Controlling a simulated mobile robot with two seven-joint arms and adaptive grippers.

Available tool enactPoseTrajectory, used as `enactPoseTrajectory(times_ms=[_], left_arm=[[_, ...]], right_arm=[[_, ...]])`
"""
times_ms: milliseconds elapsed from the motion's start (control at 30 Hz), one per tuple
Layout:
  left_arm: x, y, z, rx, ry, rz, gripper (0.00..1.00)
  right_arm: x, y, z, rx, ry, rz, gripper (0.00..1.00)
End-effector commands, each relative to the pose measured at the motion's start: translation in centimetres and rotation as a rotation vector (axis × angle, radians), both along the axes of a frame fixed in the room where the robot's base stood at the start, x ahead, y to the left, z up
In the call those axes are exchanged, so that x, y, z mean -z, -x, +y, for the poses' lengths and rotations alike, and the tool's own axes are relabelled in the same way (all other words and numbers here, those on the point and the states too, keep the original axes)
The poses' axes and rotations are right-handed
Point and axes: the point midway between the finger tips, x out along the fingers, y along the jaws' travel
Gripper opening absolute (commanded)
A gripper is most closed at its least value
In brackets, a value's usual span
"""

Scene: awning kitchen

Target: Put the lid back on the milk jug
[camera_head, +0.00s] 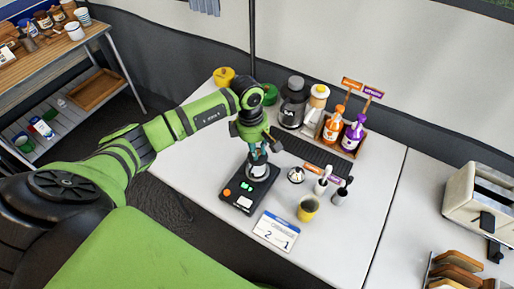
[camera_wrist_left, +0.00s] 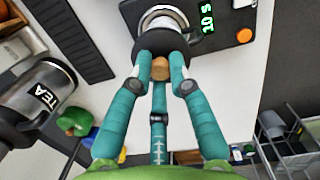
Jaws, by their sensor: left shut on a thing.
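The steel milk jug (camera_head: 258,171) stands on a black scale (camera_head: 236,195) on the white table. In the left wrist view its round body and rim (camera_wrist_left: 165,14) show at the top, with a handle on the right. My left gripper (camera_head: 257,152) is right above the jug, pointing down. In the wrist view the left gripper (camera_wrist_left: 161,70) is shut on the wooden knob of the black lid (camera_wrist_left: 148,46). The lid is close to the jug and hides part of it; I cannot tell whether they touch. My right gripper is not in view.
A tea canister (camera_head: 290,113) and a crate with orange and purple bottles (camera_head: 354,133) stand behind. A small round metal item (camera_head: 296,174), a yellow cup (camera_head: 308,207) and a calendar card (camera_head: 276,231) are near the scale. The table's left part is clear.

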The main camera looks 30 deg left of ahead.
Motion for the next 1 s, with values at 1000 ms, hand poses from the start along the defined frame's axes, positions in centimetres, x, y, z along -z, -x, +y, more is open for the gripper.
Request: enactPoseTrajectory(times_ms=[1000], left_arm=[[-0.03,0.02,0.0,0.0,0.0,0.0,0.0]], right_arm=[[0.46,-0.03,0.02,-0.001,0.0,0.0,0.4]])
